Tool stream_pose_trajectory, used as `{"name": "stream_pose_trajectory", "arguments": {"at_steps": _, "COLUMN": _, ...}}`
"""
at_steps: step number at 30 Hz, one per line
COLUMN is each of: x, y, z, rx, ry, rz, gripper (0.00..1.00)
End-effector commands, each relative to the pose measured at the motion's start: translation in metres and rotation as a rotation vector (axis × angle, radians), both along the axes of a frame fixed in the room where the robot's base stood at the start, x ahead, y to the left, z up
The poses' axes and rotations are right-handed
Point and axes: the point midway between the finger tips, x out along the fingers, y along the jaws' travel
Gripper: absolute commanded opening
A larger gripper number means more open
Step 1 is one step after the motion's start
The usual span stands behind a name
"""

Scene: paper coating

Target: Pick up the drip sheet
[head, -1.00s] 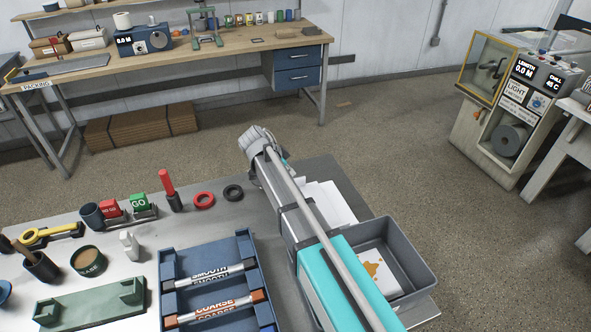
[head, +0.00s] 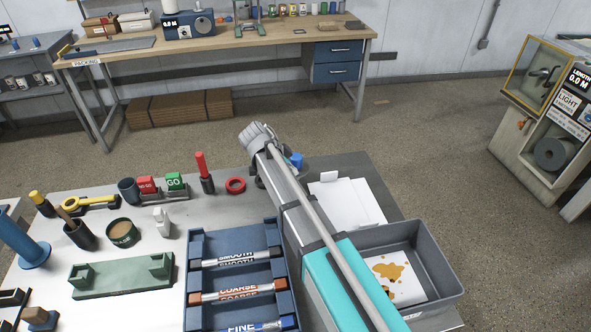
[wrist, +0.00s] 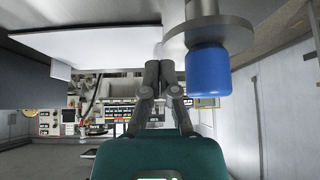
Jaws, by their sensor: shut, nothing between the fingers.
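A white sheet with orange-brown stains (head: 390,268), which looks like the drip sheet, lies in the grey bin (head: 440,270) at the right end of the table. My arm crosses in front of the bin's left side and hides part of it. My gripper (wrist: 163,72) is shut and empty in the wrist view. In the head view its fingers are hidden behind my arm. The stained sheet cannot be made out in the wrist view, and the gripper is apart from the bin.
Plain white sheets (head: 345,205) lie behind the bin. A blue knob (wrist: 208,72) under a grey disc is close to my fingers' right in the wrist view. A blue rack of rods (head: 196,270) stands left of my arm.

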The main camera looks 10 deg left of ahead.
Motion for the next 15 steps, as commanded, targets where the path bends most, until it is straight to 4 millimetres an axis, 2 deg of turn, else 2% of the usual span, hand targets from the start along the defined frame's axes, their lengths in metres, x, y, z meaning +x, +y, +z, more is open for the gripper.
{"name": "stream_pose_trajectory", "arguments": {"at_steps": 3, "x": 0.0, "y": 0.0, "z": 0.0, "rx": 0.0, "ry": 0.0, "rz": 0.0, "gripper": 0.02}}
{"name": "stream_pose_trajectory", "arguments": {"at_steps": 11, "x": 0.0, "y": 0.0, "z": 0.006, "rx": 0.0, "ry": 0.0, "rz": 0.0, "gripper": 0.5}}
{"name": "stream_pose_trajectory", "arguments": {"at_steps": 15, "x": 0.0, "y": 0.0, "z": 0.015, "rx": 0.0, "ry": 0.001, "rz": 0.001, "gripper": 0.51}}
